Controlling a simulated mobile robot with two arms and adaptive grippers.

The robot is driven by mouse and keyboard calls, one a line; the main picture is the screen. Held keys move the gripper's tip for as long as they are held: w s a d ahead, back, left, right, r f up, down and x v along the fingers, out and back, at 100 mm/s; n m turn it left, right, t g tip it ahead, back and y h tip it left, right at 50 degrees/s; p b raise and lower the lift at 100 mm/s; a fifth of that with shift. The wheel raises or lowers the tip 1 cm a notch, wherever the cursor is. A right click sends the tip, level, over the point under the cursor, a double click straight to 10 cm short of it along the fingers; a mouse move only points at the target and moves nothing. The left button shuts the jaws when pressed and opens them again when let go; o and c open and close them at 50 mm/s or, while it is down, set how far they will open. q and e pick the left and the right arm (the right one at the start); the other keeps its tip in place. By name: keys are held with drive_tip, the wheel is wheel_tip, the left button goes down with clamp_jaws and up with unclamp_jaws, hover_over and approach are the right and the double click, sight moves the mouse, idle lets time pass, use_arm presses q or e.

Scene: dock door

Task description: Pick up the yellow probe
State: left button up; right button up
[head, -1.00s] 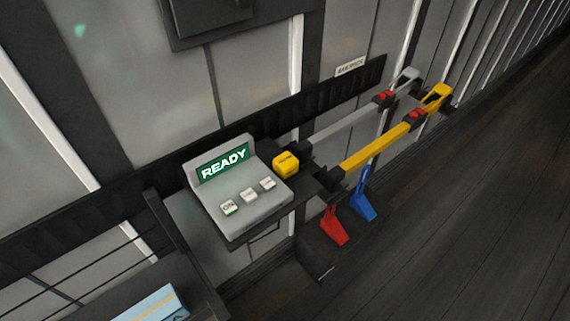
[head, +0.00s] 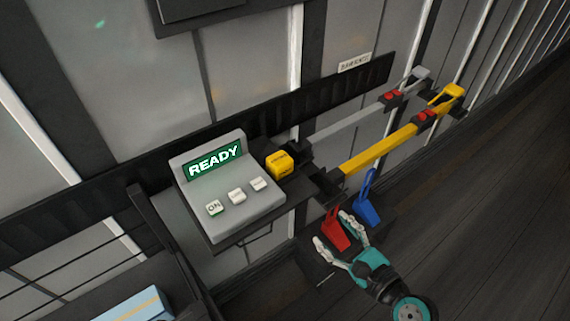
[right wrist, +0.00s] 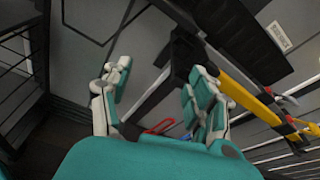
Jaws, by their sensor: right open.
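A small yellow block (head: 280,165) with a dark label sits at the right end of the console. A long yellow bar (head: 380,149) with a hooked end and red button runs along the wall; it also shows in the right wrist view (right wrist: 245,96). I cannot tell which of these is the probe. My right gripper (head: 330,228) is open and empty, below and right of the block and apart from it. In the head view its fingers overlap the red handle. In the right wrist view the gripper (right wrist: 158,75) faces the wall. My left gripper is out of view.
The grey console (head: 230,195) reads READY and has three white keys. A grey bar (head: 350,121) runs behind the yellow one. A red handle (head: 335,231) and a blue handle (head: 366,205) stand on a dark base. A blue box (head: 128,305) lies lower left. Floor at right is clear.

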wheel_tip(320, 180, up, 10)
drive_tip(key=s+a+m+t+y, duration=0.1)
drive_tip(key=m+y, duration=0.1)
drive_tip(key=m, duration=0.1)
drive_tip(key=p, duration=0.3)
approach(286, 165)
drive_tip(key=x, duration=0.5)
drive_tip(key=shift+w+r, duration=0.2)
drive_tip(key=shift+f+p+x, duration=0.15)
drive_tip(key=shift+p+x, duration=0.1)
drive_tip(key=shift+x, duration=1.25)
drive_tip(key=shift+f+p+x, duration=0.15)
drive_tip(key=shift+p+x, duration=0.1)
drive_tip(key=shift+x, duration=1.25)
drive_tip(key=shift+s, duration=0.1)
drive_tip(key=shift+c, duration=0.3)
drive_tip(key=shift+c, duration=1)
drive_tip(key=c, duration=0.7)
drive_tip(key=shift+c, duration=0.4)
drive_tip(key=shift+r, duration=0.15)
